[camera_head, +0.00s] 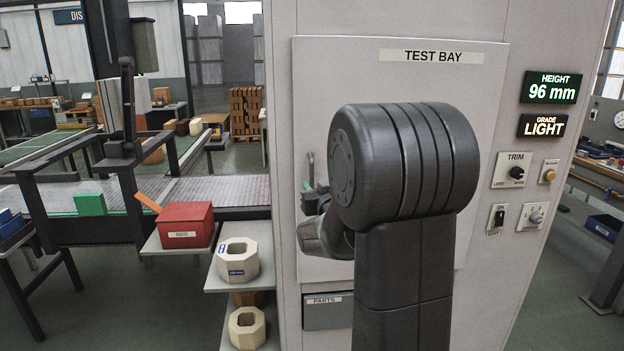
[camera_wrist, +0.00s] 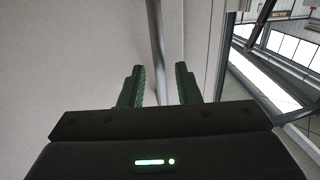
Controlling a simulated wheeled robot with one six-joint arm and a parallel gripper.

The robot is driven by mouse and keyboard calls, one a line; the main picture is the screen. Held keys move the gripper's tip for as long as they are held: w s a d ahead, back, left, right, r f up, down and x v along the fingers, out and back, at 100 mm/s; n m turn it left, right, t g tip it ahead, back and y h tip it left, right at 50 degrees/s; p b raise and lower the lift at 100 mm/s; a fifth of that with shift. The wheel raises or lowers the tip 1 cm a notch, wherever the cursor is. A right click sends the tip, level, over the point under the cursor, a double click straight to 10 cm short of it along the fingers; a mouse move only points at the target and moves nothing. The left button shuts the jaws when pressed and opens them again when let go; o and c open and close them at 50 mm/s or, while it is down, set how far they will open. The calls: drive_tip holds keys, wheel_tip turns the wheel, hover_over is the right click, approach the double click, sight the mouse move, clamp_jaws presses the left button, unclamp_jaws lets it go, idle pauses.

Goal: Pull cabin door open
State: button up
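The cabin door (camera_head: 400,80) is a pale grey panel labelled "TEST BAY" on the front of the cabin. It looks flush with the cabin front; my arm hides its middle. In the wrist view, a grey upright handle bar (camera_wrist: 155,30) stands in front of the pale door face (camera_wrist: 70,50). My gripper (camera_wrist: 159,85) is open, with one green finger on each side of the bar and a gap visible on both sides. In the head view, my gripper (camera_head: 311,185) is by the door's left edge, partly hidden behind my arm.
Left of the door, shelves hold a red box (camera_head: 186,224) and two octagonal blocks (camera_head: 238,262). A conveyor (camera_head: 230,190) lies beyond. A parts drawer (camera_head: 328,312) sits below.

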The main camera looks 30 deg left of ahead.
sight(312, 184)
drive_tip(key=shift+p+x, duration=0.3)
drive_tip(key=shift+x, duration=1.25)
clamp_jaws()
